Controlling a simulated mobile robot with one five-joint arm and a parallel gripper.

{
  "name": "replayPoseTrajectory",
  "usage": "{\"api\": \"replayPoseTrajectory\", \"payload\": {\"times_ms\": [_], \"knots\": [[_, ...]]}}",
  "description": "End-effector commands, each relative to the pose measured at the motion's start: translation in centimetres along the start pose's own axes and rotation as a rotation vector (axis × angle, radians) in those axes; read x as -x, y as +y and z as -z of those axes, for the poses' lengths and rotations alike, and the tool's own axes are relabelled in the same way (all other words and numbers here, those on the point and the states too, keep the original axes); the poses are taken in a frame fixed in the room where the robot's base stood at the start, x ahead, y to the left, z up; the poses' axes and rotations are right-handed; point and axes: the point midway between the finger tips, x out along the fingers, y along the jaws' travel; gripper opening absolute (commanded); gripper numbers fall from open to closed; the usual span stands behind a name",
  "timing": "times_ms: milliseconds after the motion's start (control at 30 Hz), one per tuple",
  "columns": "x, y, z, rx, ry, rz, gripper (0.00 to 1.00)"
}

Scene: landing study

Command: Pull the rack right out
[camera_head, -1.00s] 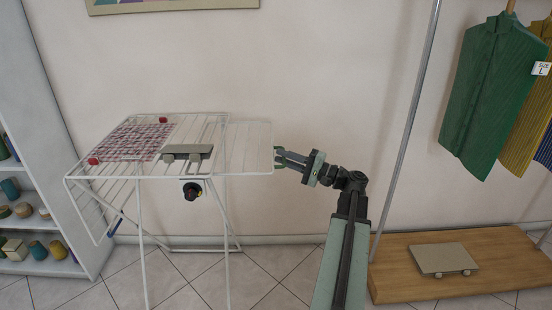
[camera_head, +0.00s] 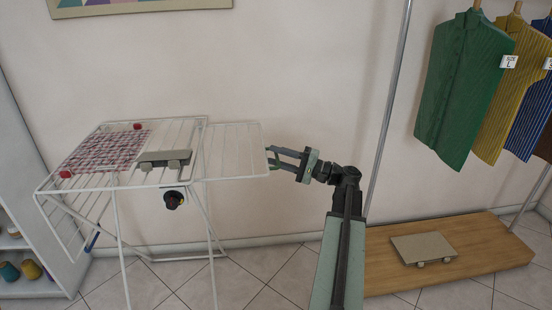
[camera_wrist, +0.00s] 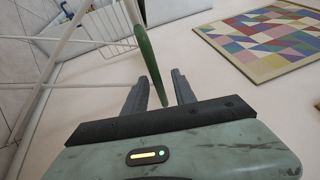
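The white wire drying rack (camera_head: 120,188) stands at the left in the head view. Its sliding section (camera_head: 232,150) sticks out on the right side. A green handle (camera_wrist: 145,50) sits at the section's outer end and runs between my fingers in the wrist view. My gripper (camera_head: 274,160) is at that end, with its fingers either side of the handle (camera_head: 271,160). It moves together with the section, so I take it as closed on the handle, though the contact is partly hidden. A dark knob (camera_head: 173,200) is below the rack top.
A checked cloth (camera_head: 104,150) with red pegs and a grey slab (camera_head: 164,160) lie on the rack top. A wooden platform (camera_head: 480,262) with another grey slab (camera_head: 424,247) and hanging shirts (camera_head: 465,85) stand right. Shelves are left; the wall is behind.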

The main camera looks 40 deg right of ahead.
Motion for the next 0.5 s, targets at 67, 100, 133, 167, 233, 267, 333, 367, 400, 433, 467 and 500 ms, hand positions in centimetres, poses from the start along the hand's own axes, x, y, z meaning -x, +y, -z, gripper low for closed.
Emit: {"api": "replayPoseTrajectory", "payload": {"times_ms": [67, 100, 133, 167, 233, 267, 333, 367, 400, 433, 467, 500], "knots": [[0.0, 0.1, 0.0, 0.0, -0.001, -0.001, 0.33], [0.1, 0.1, 0.0, 0.0, -0.001, -0.001, 0.33], [0.3, 0.1, 0.0, 0.0, -0.001, -0.001, 0.33], [0.6, 0.1, 0.0, 0.001, 0.0, -0.001, 0.33], [1.7, 0.2, 0.1, 0.001, 0.003, -0.001, 0.33], [2.3, 0.2, 0.1, 0.001, 0.002, -0.001, 0.33], [3.8, 0.2, 0.1, 0.001, 0.004, -0.001, 0.33], [4.4, 0.2, 0.1, 0.001, 0.003, -0.001, 0.33], [5.2, 0.2, 0.1, 0.001, 0.003, 0.0, 0.33], [5.7, 0.2, 0.1, 0.001, 0.003, 0.0, 0.33], [6.2, 0.2, 0.1, 0.0, 0.002, 0.0, 0.33], [6.7, 0.2, 0.1, 0.0, 0.001, 0.0, 0.33]]}}
